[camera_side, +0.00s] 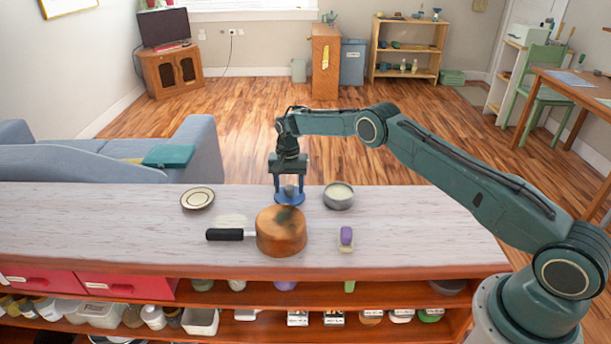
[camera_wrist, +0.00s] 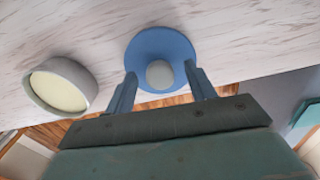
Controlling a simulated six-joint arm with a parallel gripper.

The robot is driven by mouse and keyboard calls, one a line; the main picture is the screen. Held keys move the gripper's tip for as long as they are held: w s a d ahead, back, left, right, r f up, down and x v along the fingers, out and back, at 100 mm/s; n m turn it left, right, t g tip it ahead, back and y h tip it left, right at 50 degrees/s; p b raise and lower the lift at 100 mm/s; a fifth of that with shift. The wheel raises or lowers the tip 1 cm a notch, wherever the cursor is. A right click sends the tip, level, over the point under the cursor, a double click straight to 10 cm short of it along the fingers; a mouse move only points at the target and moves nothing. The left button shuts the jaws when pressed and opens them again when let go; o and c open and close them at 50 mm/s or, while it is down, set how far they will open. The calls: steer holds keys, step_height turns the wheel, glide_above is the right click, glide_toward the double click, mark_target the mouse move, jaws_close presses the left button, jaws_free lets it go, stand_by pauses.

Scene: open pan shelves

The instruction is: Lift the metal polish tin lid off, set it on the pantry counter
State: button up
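The blue round lid (camera_side: 291,200) with a grey knob lies flat on the pantry counter (camera_side: 130,225). It also shows in the wrist view (camera_wrist: 160,44), with its knob (camera_wrist: 160,74) toward me. The grey metal polish tin (camera_side: 338,203) stands uncovered to the right of the lid, with pale cream contents. In the wrist view the tin (camera_wrist: 86,81) is at the left, apart from the lid. My gripper (camera_side: 289,197) points down over the lid. Its fingers (camera_wrist: 161,85) are open on either side of the knob, with gaps showing.
A copper-brown pan (camera_side: 281,236) with a black handle stands in front of the lid. A small plate (camera_side: 197,198) lies to the left, and a purple-handled brush (camera_side: 346,238) to the right. The counter's left part is clear. Shelves with jars run below the front edge.

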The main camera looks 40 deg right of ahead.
steer(key=shift+r, duration=0.25)
stand_by(0.4)
steer(key=shift+r, duration=0.7)
steer(key=shift+r, duration=0.35)
steer(key=shift+r, duration=0.35)
steer(key=shift+r, duration=0.7)
steer(key=shift+r, duration=0.35)
steer(key=shift+r, duration=0.35)
steer(key=shift+r, duration=0.7)
steer(key=shift+r, duration=0.45)
